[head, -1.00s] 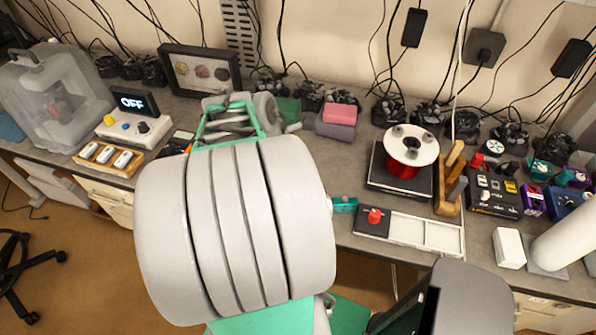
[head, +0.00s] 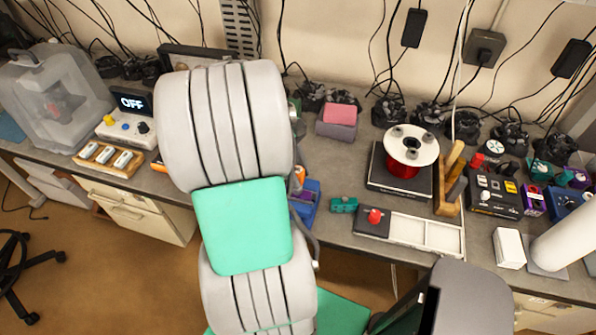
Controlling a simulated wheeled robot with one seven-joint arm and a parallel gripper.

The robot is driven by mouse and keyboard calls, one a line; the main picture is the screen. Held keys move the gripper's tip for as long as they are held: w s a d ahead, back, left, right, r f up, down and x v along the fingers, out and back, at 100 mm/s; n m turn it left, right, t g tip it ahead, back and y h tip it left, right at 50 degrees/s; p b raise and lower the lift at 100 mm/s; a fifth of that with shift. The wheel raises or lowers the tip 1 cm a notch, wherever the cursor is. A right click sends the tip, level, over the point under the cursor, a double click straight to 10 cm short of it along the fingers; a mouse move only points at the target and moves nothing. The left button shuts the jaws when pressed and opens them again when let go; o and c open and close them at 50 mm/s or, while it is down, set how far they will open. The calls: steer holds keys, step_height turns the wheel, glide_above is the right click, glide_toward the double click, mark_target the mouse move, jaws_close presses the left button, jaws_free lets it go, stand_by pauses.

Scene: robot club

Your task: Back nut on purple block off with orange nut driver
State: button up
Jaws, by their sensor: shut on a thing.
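My gripper is hidden behind my own arm in the head view, so its fingers and what they hold cannot be seen. A small orange piece (head: 298,174), perhaps part of the orange nut driver, shows at the right edge of my arm. Just below it is a bit of purple (head: 302,196), likely the purple block, at a blue holder (head: 308,212) on the bench's front part. The nut is not visible, and I cannot tell whether the orange piece touches the purple one.
A teal block (head: 343,205) and a tray with a red knob (head: 375,216) lie right of the blue holder. A red spool (head: 404,168) stands behind them. A pink-topped block (head: 340,114) sits at the back. An orange item (head: 158,164) lies left, partly covered by my arm.

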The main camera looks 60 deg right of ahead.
jaws_close()
steer(key=n+h, duration=0.2)
steer(key=n, duration=0.3)
steer(key=shift+n, duration=0.3)
steer(key=n, duration=0.2)
steer(key=n+t+h, duration=0.1)
steer(key=n, duration=0.2)
steer(key=shift+r+h, duration=0.1)
steer(key=shift+h, duration=0.2)
steer(key=shift+n+t, duration=0.5)
steer(key=shift+n, duration=0.5)
steer(key=o, duration=0.6)
jaws_free()
